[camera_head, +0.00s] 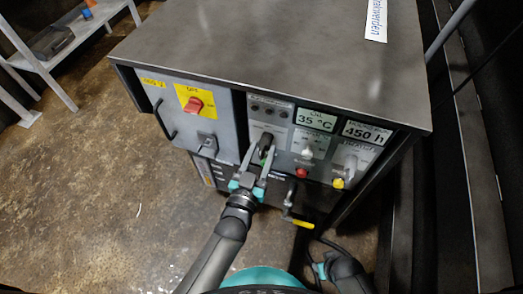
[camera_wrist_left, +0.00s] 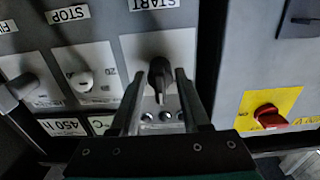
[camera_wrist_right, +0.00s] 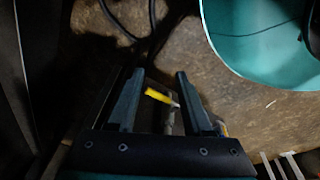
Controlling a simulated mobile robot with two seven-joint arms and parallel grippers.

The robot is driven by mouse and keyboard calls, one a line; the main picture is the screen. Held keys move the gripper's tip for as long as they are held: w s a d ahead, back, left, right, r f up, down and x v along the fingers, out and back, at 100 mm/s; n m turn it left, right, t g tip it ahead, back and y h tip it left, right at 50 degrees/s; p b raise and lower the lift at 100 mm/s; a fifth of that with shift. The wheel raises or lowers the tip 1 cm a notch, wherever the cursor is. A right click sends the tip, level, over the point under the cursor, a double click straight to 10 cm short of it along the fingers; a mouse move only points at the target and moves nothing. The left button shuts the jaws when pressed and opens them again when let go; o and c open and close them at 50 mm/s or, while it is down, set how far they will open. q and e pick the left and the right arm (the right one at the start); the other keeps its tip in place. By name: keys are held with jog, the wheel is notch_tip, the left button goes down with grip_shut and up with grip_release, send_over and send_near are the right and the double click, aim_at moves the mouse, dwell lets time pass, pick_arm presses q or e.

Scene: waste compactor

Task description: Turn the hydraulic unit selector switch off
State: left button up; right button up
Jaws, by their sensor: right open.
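A black selector knob (camera_head: 265,141) sits on a light plate on the front of the grey cabinet, below a row of small dark buttons. It also shows in the left wrist view (camera_wrist_left: 160,75), near a START label that appears upside down. My left gripper (camera_head: 259,164) is at this knob, with its fingers either side of it. In the left wrist view gaps show between the fingers and the knob, so the gripper (camera_wrist_left: 160,88) is open. My right gripper (camera_wrist_right: 153,80) is open and empty, low in front of the cabinet. The small panel lettering is unreadable.
A red switch on a yellow plate (camera_head: 193,104) is left of the knob. A yellow-handled lever (camera_head: 299,222) sticks out below. Open floor lies at the left.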

pick_arm(q)
jog(key=shift+s, duration=0.1)
jog(key=shift+s+a, duration=0.1)
jog(key=shift+s, duration=0.05)
jog(key=p+v, duration=0.3)
jog(key=v, duration=1.1)
jog(key=shift+s, duration=0.4)
pick_arm(e)
jog(key=s+d+f, duration=0.3)
jog(key=s+d, duration=0.1)
jog(key=s, duration=0.2)
jog(key=shift+d, duration=0.2)
pick_arm(q)
jog(key=shift+a, duration=0.1)
